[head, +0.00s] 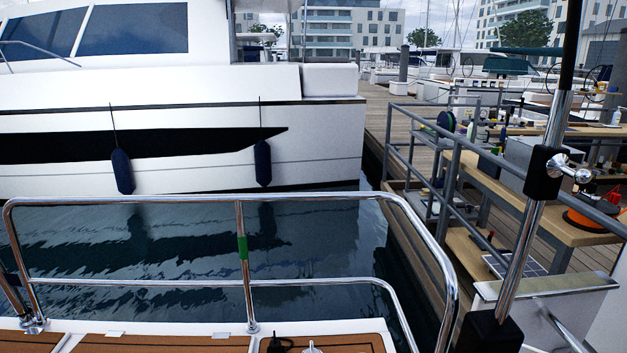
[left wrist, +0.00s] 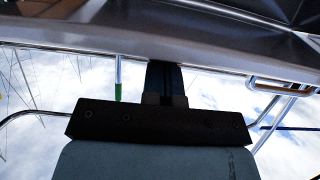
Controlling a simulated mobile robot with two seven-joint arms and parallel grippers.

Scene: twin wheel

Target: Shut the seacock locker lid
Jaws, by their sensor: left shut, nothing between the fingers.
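I cannot identify the seacock locker lid for certain in either view. At the bottom of the head view, a teak deck panel (head: 352,340) with a pale border is cut off by the picture edge. A metal fitting (head: 311,348) and a small dark object stand at it. My left gripper (left wrist: 166,72) shows in the left wrist view with its fingers together and nothing between them. A dark grey surface (left wrist: 90,22) fills the top of that view beyond the fingertips; I cannot tell what it is or whether they touch. My right gripper is in neither view.
A chrome rail (head: 150,200) with a green-taped post (head: 242,248) edges the deck. Beyond it are water and a white boat (head: 230,85). A thick chrome post (head: 530,215) and a pale slab (head: 545,287) stand at right, before the dock benches (head: 560,220).

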